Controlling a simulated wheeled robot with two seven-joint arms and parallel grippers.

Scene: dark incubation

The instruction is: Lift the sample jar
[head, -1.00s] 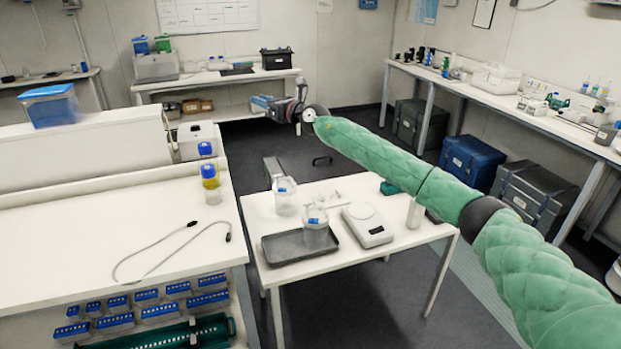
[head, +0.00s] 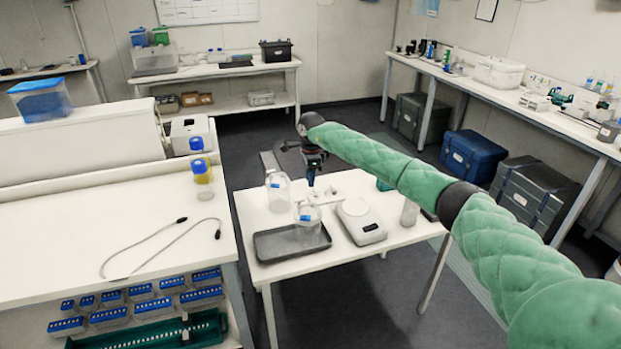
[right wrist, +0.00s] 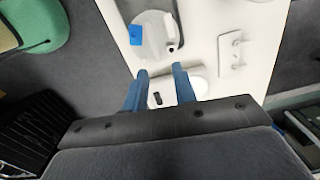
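Two clear jars with blue labels are on the small white table (head: 375,255). One jar (head: 278,190) stands at the back left, and the other jar (head: 307,218) stands on a dark tray (head: 272,247). I cannot tell which is the sample jar. My right gripper (head: 311,182) points down above the back of the table, apart from both jars. In the right wrist view its blue fingers (right wrist: 161,72) are spread with nothing visible between them, and a jar with a blue label (right wrist: 150,38) lies beyond the tips. My left gripper is out of view.
A white scale (head: 360,222) stands right of the tray, with a small bottle (head: 409,212) beside it. A small white rack (head: 335,198) lies behind the scale.

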